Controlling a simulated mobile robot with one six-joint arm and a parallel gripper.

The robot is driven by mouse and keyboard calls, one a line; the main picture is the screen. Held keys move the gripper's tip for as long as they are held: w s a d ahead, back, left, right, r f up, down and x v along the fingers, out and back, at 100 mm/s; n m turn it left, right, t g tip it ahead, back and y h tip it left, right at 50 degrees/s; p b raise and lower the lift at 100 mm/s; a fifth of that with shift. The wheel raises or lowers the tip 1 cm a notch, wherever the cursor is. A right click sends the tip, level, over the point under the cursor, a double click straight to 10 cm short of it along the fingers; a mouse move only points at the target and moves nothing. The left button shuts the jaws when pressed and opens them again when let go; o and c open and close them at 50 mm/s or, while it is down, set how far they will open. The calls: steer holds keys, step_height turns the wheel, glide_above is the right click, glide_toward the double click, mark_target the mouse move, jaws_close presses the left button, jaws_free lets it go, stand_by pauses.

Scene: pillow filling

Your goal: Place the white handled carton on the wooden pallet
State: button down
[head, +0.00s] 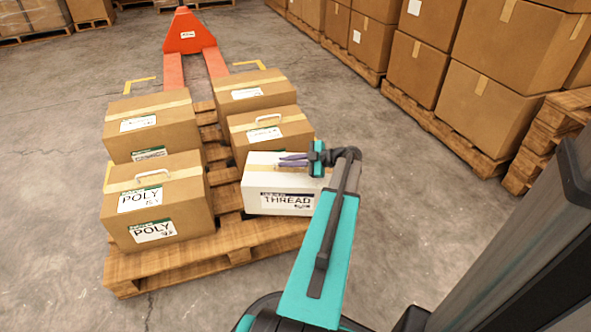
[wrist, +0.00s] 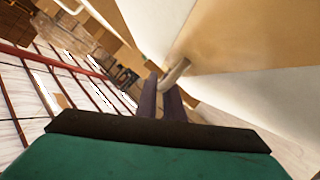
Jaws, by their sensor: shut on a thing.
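The white handled carton (head: 262,172), with tan tape on top and a THREAD label, is at the front right corner of the wooden pallet (head: 190,260). It looks upright; I cannot tell whether its base touches the slats or hangs just above. My gripper (head: 284,160) is at the carton's top, its purple fingers pointing left. In the wrist view, the fingers (wrist: 172,98) are shut on the carton's pale handle (wrist: 175,72). The carton's white and tan faces (wrist: 235,90) fill the right side there.
Several brown cartons stand on the pallet: two POLY-side ones at left (head: 150,128) (head: 155,200) and two behind the white carton (head: 255,90) (head: 272,133). An orange pallet jack (head: 190,38) is behind. Stacked boxes (head: 490,110) line the right. Grey floor (head: 340,100) lies between.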

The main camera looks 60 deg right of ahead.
steer(key=shift+w+d+b, duration=0.2)
steer(key=shift+w+d, duration=0.05)
steer(key=shift+w, duration=0.65)
steer(key=shift+w+d+b, duration=0.2)
steer(key=shift+w, duration=0.7)
steer(key=shift+f, duration=0.15)
steer(key=shift+f+b, duration=1)
steer(key=shift+f, duration=0.75)
steer(key=c, duration=1.9)
jaws_free()
steer(key=shift+f, duration=0.1)
steer(key=shift+s+d+r+p, duration=0.1)
steer(key=shift+s+r+p, duration=0.25)
steer(key=shift+s, duration=0.2)
steer(key=p+v, duration=0.3)
steer(key=v, duration=0.8)
steer(key=shift+p, duration=0.35)
